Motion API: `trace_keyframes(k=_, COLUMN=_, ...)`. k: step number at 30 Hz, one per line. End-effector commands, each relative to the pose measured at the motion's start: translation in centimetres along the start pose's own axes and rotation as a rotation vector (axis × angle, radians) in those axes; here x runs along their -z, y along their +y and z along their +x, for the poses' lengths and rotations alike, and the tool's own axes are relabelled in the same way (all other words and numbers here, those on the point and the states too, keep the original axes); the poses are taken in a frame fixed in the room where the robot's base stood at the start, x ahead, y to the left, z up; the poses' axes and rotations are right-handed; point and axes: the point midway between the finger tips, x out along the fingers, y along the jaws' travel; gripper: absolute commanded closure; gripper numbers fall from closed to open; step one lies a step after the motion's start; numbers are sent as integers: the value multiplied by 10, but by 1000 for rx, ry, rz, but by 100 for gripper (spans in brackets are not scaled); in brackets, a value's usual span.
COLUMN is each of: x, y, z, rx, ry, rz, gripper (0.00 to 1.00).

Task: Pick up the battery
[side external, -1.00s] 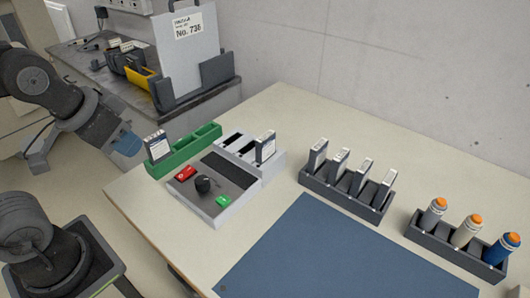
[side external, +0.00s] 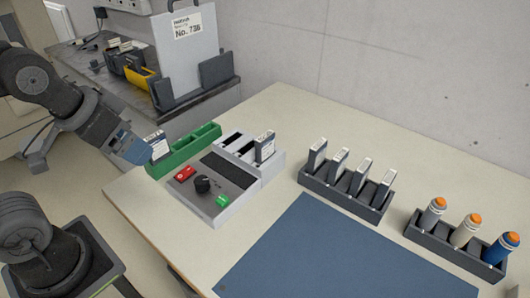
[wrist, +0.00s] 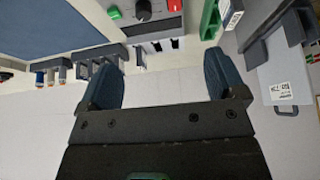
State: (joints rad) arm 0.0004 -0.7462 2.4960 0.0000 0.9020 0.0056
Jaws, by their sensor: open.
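A battery with a white label (side external: 158,145) stands upright in the green holder (side external: 188,149) at the table's left end. In the wrist view the labelled battery (wrist: 232,19) shows at the top, above the right finger. A second battery (side external: 265,147) stands in the grey charger (side external: 224,206). Several more batteries (side external: 340,160) stand in a dark rack (side external: 336,197). My gripper (side external: 136,152) is just left of the green holder's battery in the side view, its blue fingers partly overlapping it. In the wrist view my gripper (wrist: 164,82) is open, with nothing between its fingers.
The charger has a red switch (side external: 185,174), a black knob (side external: 203,184) and a green switch (side external: 222,200). A blue mat (side external: 345,255) lies in front. Another dark rack (side external: 440,247) holds three orange-topped cylinders. A panel marked "No. 738" (side external: 190,65) stands behind on a side bench.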

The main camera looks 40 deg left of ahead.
Motion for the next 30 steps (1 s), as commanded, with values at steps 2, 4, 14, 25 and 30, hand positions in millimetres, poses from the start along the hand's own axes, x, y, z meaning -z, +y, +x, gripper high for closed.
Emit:
trace_keyframes(k=2, x=8, y=1, z=-1, rx=-3, ry=-12, rz=34, gripper=11)
trace_keyframes(k=4, x=21, y=3, z=-3, rx=-9, ry=-34, rz=100, gripper=11)
trace_keyframes(k=14, x=131, y=30, z=14, rx=-104, ry=-209, rz=689, gripper=11)
trace_keyframes(k=25, x=218, y=80, z=94, rx=-306, ry=-356, rz=1338, gripper=11)
trace_keyframes(k=30, x=231, y=94, z=118, rx=-369, ry=-378, rz=1493, gripper=11)
